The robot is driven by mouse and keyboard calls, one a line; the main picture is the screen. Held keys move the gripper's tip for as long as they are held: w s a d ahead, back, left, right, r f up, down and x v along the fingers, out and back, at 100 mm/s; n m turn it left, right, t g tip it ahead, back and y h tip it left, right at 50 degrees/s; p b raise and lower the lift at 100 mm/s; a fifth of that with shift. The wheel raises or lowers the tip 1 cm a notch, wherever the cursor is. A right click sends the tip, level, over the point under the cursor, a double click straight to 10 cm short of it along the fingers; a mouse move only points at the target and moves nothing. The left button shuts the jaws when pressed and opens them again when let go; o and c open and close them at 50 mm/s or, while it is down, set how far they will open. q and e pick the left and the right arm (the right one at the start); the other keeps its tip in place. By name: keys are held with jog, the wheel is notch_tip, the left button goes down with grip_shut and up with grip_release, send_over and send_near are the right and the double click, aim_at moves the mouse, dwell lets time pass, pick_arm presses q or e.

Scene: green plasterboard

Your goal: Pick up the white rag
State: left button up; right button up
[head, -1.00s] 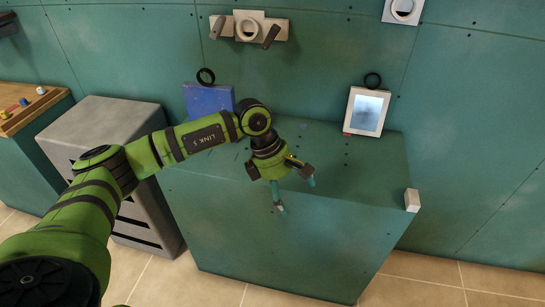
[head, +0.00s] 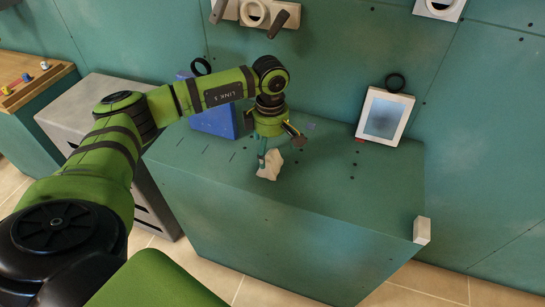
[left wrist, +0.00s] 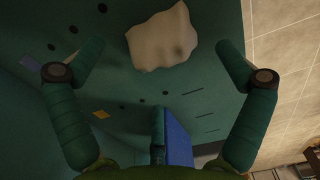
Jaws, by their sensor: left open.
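The white rag (head: 270,166) is a small crumpled lump on the green box top, near its front edge in the head view. In the left wrist view the white rag (left wrist: 161,38) lies ahead, between the directions of the two fingers and nearer the top of the picture. My left gripper (head: 277,158) points down right at the rag in the head view. In the left wrist view the left gripper (left wrist: 157,62) has its fingers wide apart, with nothing held. Whether a finger touches the rag cannot be told. My right gripper is not seen.
A blue box (head: 214,121) stands behind my left arm. A white-framed panel (head: 385,116) leans at the back right. A small white block (head: 422,231) sits at the front right corner. A grey cabinet (head: 95,92) stands left. The box top's middle right is clear.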

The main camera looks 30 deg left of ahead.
aim_at(270, 153)
pick_arm(q)
jog(key=f, duration=0.2)
jog(key=f+p, duration=0.1)
jog(key=shift+s+f, duration=0.25)
jog(key=shift+f, duration=0.15)
jog(key=shift+w+f, duration=0.1)
jog(key=shift+f, duration=0.25)
jog(key=shift+c, duration=0.4)
jog(key=c, duration=1.3)
jog(key=shift+r, duration=0.65)
jog(key=r, duration=0.1)
jog(key=r+b, duration=0.1)
jog(key=r, duration=0.1)
jog(key=shift+w+d, duration=0.1)
jog(key=shift+d, duration=0.1)
jog(key=shift+w+d+r+b, duration=0.5)
jog(key=shift+d+r, duration=0.6)
jog(key=shift+d, duration=0.75)
jog(key=shift+w+d+r+b, duration=0.35)
jog(key=shift+d+r+b, duration=0.2)
jog(key=shift+d+r, duration=0.95)
jog(key=shift+w+d+r+b, duration=0.5)
jog(key=shift+d+r, duration=0.25)
jog(key=shift+d, duration=1.4)
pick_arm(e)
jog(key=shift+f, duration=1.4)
